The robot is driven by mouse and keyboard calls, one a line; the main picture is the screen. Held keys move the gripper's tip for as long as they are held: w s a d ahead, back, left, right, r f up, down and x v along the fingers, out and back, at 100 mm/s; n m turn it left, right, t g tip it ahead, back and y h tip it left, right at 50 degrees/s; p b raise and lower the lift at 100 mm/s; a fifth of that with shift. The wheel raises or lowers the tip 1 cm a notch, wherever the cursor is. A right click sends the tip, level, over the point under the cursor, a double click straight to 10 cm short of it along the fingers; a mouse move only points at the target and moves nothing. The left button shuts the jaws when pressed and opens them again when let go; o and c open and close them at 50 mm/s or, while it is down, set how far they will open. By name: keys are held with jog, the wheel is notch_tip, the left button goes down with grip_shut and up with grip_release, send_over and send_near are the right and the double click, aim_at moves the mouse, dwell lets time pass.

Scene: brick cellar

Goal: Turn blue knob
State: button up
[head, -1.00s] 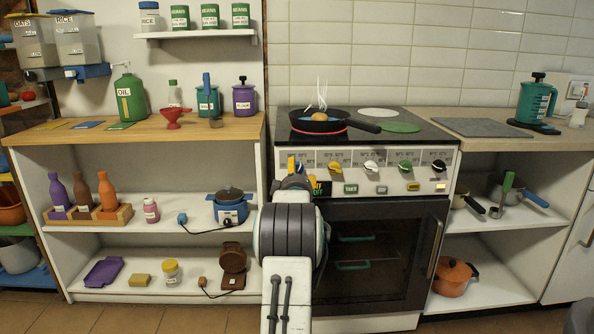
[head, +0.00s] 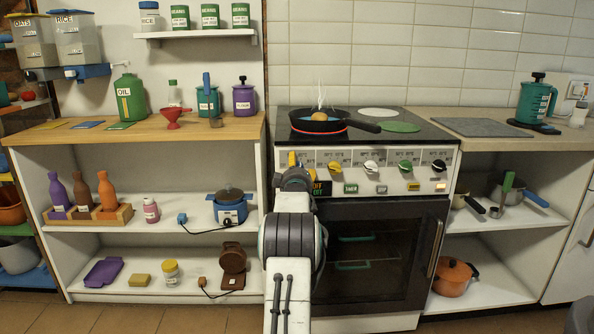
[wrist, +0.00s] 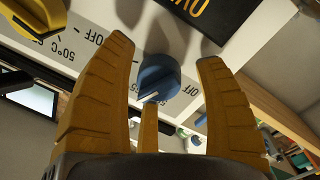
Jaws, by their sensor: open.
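The blue knob (wrist: 158,78) is on the white control panel in the wrist view. A white pointer mark shows on its lower edge. My gripper (wrist: 165,52) is open, with one brown-yellow finger on each side of the knob. A gap shows between the knob and each finger, and I see no contact. In the head view, my gripper (head: 293,160) is at the left end of the stove's control panel (head: 385,187). The blue knob is hidden there behind my gripper and wrist.
A yellow knob (head: 334,167), a white knob (head: 370,167), a green knob (head: 405,166) and a black knob (head: 438,165) line the panel to the right. A steaming pan (head: 318,125) sits on the stove top above. The oven door (head: 375,250) is shut below.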

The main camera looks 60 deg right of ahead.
jog(key=c, duration=1.2)
jog(key=shift+m, duration=0.4)
jog(key=m+b, duration=0.1)
jog(key=m, duration=0.2)
jog(key=shift+a+r+m+b, duration=0.15)
jog(key=shift+m+b, duration=0.3)
jog(key=shift+m, duration=0.35)
jog(key=shift+d+r+m+b, duration=0.1)
jog(key=shift+m+b, duration=0.3)
jog(key=shift+m, duration=0.4)
jog(key=shift+w, duration=0.1)
jog(key=o, duration=1.2)
jog(key=shift+f, duration=0.15)
